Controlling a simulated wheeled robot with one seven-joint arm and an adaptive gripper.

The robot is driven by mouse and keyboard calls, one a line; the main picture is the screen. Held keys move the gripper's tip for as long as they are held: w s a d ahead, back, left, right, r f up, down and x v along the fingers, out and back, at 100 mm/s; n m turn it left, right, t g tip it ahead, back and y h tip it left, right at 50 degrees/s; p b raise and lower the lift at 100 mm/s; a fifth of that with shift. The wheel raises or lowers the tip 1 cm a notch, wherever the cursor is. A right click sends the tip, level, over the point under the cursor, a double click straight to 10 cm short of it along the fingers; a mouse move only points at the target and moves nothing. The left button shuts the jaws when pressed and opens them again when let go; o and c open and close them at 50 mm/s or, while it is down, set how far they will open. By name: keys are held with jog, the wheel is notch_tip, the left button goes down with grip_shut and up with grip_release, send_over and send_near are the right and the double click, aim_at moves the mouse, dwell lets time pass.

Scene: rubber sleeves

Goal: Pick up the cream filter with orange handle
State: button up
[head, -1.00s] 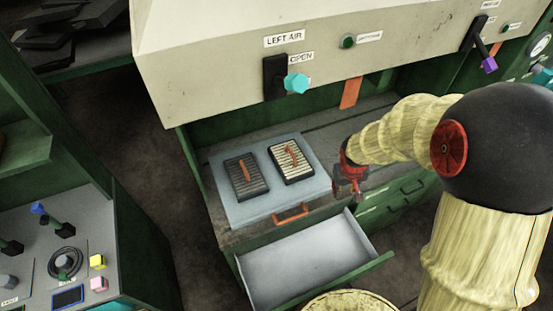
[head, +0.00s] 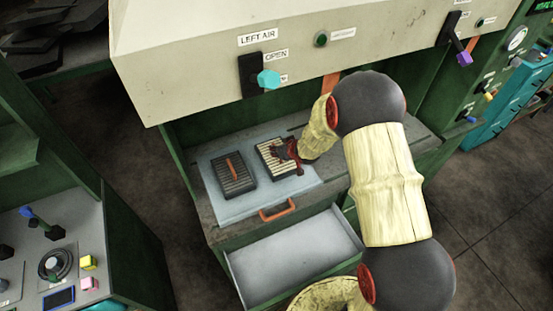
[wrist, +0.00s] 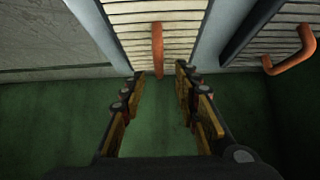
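The cream filter (head: 268,147), with slats and a dark frame, lies on the right of a pale blue-grey tray (head: 232,212) in the head view. My gripper (head: 284,152) is over its right part and hides much of it, including its handle. In the wrist view, my gripper (wrist: 160,72) is open, its two fingers apart with nothing between them. A slatted cream filter (wrist: 130,20) lies beyond the fingertips. Its upright orange handle (wrist: 157,48) lines up with the gap between the fingers. I cannot tell whether the fingers touch anything.
A dark filter (head: 245,182) with an orange handle lies left of the cream one. Another slatted panel with an orange handle (wrist: 290,52) shows at right in the wrist view. An open, empty drawer (head: 295,262) is below. The cream hood (head: 200,70) with levers overhangs the work area.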

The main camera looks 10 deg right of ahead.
jog(key=x, duration=0.4)
jog(key=shift+s+d+f, duration=0.1)
jog(key=shift+f, duration=0.35)
jog(key=shift+c, duration=0.4)
grip_shut()
jog(key=shift+r, duration=0.1)
